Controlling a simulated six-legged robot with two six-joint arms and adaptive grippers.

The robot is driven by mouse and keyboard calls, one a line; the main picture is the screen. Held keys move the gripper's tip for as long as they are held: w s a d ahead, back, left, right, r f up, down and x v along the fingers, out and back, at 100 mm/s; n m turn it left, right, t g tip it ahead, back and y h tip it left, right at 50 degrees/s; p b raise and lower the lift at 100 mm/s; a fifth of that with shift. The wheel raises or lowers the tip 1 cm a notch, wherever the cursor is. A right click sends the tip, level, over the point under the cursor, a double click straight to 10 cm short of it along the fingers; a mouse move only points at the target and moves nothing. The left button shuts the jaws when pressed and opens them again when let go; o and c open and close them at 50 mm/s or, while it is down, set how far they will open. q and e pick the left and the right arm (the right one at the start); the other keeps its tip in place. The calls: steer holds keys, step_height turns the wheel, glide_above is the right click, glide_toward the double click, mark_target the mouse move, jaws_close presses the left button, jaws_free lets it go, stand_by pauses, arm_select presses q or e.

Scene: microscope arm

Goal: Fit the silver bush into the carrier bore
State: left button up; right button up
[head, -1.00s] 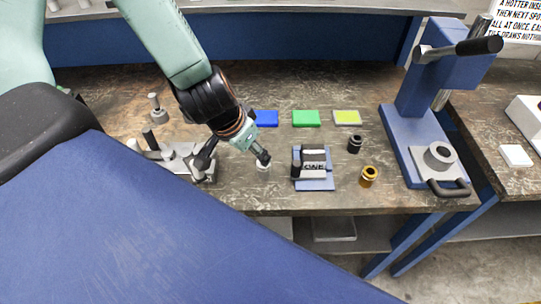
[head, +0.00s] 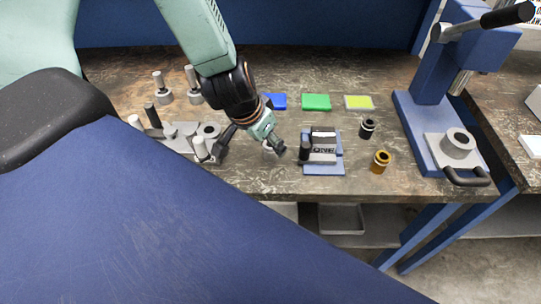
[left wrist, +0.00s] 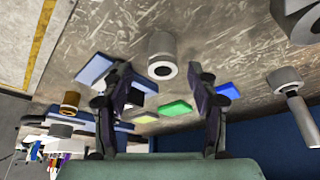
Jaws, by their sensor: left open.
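The silver bush (left wrist: 162,55), a short pale cylinder with a dark hole, stands on the bench in the left wrist view. In the head view the bush (head: 267,147) is partly hidden by a fingertip. My left gripper (head: 254,145) is open above it. In the left wrist view the open fingers (left wrist: 160,75) lie either side of the bush, with gaps. A grey block with a round bore and black handle (head: 457,143), apparently the carrier, sits on the blue press (head: 420,130) at right. My right gripper is not in view.
A grey fixture with posts (head: 180,143) lies left of the gripper. A blue stand with a labelled block (head: 322,168), a black bush (head: 367,128) and a brass bush (head: 381,162) lie to the right. Blue, green (head: 316,102) and yellow pads lie behind.

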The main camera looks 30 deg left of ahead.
arm_select(q)
steer(key=shift+b+x, duration=0.3)
steer(key=shift+x, duration=0.5)
steer(key=shift+w+a+f, duration=0.1)
steer(key=shift+w+a, duration=0.15)
steer(key=shift+w, duration=0.1)
steer(key=shift+s+d, duration=0.1)
steer(key=shift+s, duration=0.1)
steer(key=shift+c, duration=0.4)
steer(key=shift+s+d+r, duration=0.1)
steer(key=shift+s+r, duration=0.05)
steer(key=shift+r, duration=0.1)
steer(key=shift+c, duration=1.4)
steer(key=shift+w+f, duration=0.2)
steer(key=shift+w, duration=0.1)
steer(key=c, duration=0.5)
steer(key=shift+s+r, duration=0.15)
jaws_close()
